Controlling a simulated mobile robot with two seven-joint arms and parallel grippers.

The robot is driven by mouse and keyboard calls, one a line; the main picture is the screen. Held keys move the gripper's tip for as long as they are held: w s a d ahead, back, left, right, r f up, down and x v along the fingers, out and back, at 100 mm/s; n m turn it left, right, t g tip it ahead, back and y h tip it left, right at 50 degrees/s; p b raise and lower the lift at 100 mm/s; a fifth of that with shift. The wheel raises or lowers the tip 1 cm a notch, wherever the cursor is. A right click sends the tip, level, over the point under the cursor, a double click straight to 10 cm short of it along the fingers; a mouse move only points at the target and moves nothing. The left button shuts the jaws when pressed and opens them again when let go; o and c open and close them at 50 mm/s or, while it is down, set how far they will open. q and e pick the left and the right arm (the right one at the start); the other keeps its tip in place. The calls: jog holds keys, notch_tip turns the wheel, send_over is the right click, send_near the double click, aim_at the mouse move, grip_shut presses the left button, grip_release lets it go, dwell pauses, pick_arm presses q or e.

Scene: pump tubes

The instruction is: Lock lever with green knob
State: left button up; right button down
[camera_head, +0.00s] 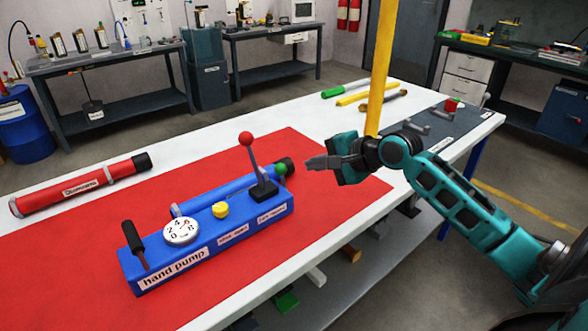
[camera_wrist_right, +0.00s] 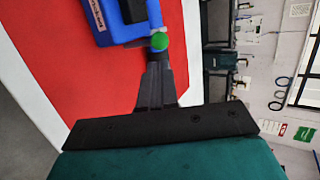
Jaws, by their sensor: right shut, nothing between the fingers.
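The blue hand pump (camera_head: 205,235) lies on the red mat (camera_head: 330,190). It carries a gauge (camera_head: 181,231), a yellow knob (camera_head: 220,210), a black handle (camera_head: 132,240), a lever with a red knob (camera_head: 246,139) and a green knob (camera_head: 282,168) at its right end. My right gripper (camera_head: 310,162) is just right of the green knob, at about its height. In the right wrist view, the green knob (camera_wrist_right: 159,41) shows at the tips of the right gripper (camera_wrist_right: 158,62); I cannot tell whether they touch. The right gripper is shut and empty. My left gripper is not in view.
A red tube (camera_head: 80,188) lies on the table's left side. A yellow post (camera_head: 381,70) rises behind my right wrist. Green and yellow tools (camera_head: 350,97) and a grey mat (camera_head: 430,130) with fittings lie at the far right. The white table (camera_head: 215,130) is clear behind the mat.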

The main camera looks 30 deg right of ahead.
aim_at(284, 166)
jog(key=x, duration=0.5)
jog(key=shift+w+a+f+b, duration=0.15)
jog(key=shift+w+b, duration=0.1)
jog(key=shift+b, duration=0.15)
jog(key=shift+x, duration=0.85)
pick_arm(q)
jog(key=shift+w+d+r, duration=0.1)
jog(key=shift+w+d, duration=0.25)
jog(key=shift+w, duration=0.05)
pick_arm(e)
jog(key=shift+w+p, duration=0.3)
jog(key=shift+p, duration=0.4)
jog(key=shift+w+a+r+p, duration=0.1)
jog(key=shift+w+r+p, duration=0.2)
jog(key=shift+p, duration=0.25)
jog(key=shift+w+f+p, duration=0.2)
jog(key=shift+w+p, duration=0.15)
jog(key=shift+p, duration=0.35)
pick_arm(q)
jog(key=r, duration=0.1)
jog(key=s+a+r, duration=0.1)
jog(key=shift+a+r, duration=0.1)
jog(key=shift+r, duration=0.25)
pick_arm(e)
jog(key=shift+f, duration=0.2)
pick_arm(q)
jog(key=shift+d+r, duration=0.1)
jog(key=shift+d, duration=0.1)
